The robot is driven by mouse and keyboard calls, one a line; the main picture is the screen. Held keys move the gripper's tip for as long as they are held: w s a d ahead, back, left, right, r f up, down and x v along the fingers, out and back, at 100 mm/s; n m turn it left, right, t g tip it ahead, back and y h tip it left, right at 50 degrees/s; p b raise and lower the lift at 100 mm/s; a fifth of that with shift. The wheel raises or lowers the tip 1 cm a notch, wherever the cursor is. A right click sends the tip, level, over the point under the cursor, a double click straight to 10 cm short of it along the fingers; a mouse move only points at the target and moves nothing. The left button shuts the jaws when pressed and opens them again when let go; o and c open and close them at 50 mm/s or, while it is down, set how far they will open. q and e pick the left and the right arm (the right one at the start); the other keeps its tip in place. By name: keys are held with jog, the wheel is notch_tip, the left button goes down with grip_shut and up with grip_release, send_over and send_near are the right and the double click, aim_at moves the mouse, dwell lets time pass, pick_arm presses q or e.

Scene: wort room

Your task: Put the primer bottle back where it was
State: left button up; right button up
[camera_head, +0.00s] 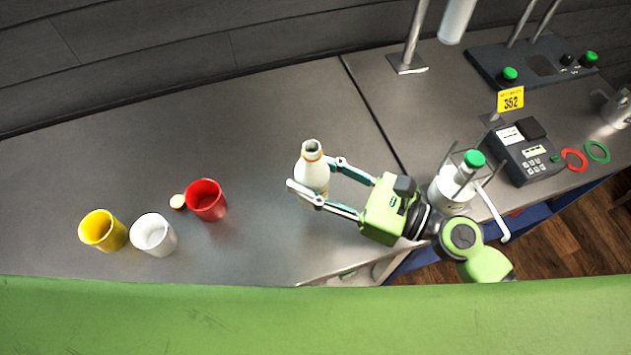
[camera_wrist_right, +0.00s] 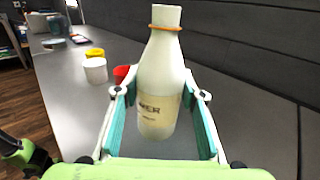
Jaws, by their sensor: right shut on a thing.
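The primer bottle (camera_head: 311,174) is white with a pale label, an orange ring at the neck and no cap on its mouth. My right gripper (camera_head: 312,181) is shut on its body, one finger on each side. In the right wrist view the bottle (camera_wrist_right: 160,75) is upright between the fingers (camera_wrist_right: 160,115), and part of its label lettering shows. I cannot tell whether its base touches the counter. My left gripper is not in view.
A green-capped device (camera_head: 455,190) and a keypad instrument (camera_head: 528,152) are to the right. The counter behind the cups is clear.

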jog(key=w+f, duration=0.2)
jog(key=f, duration=0.1)
jog(key=shift+w+d, duration=0.2)
jog(key=shift+w, duration=0.05)
jog(key=f, duration=0.3)
jog(key=shift+w, duration=0.2)
jog(key=shift+f, duration=0.2)
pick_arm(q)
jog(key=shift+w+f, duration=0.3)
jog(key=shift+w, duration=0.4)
pick_arm(e)
jog(key=shift+s, duration=0.1)
jog(key=shift+f+b, duration=0.2)
jog(key=shift+b, duration=0.15)
jog(key=o, duration=1.2)
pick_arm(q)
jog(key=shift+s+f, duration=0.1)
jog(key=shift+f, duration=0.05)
pick_arm(e)
jog(key=shift+o, duration=0.2)
